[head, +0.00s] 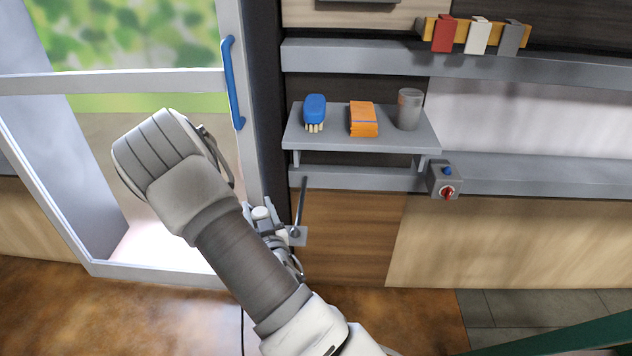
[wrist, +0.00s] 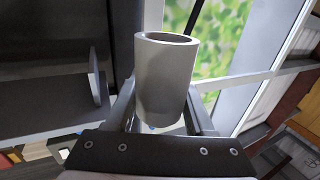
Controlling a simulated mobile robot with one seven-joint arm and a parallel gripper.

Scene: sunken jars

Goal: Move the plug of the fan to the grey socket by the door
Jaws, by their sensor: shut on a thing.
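My gripper (wrist: 160,115) is shut on a pale grey cylinder (wrist: 166,75) with an open, hollow end, which stands up between the fingers. It looks like the plug, but no pins or cable show on it in the wrist view. In the head view a small white cylinder (head: 262,212) shows at my gripper, beside the door frame, mostly behind my arm. A small grey plate (head: 300,238) with a dark rod sits just right of it; I cannot tell whether this is the grey socket. The fan is not in view.
The glass door (head: 150,75) with a blue handle (head: 232,85) is at the left. A grey shelf (head: 380,145) holds a blue brush (head: 314,110), an orange block (head: 362,119) and a grey cup (head: 409,109). A control box (head: 445,180) is at the right. A dark cable (head: 242,330) hangs below my arm.

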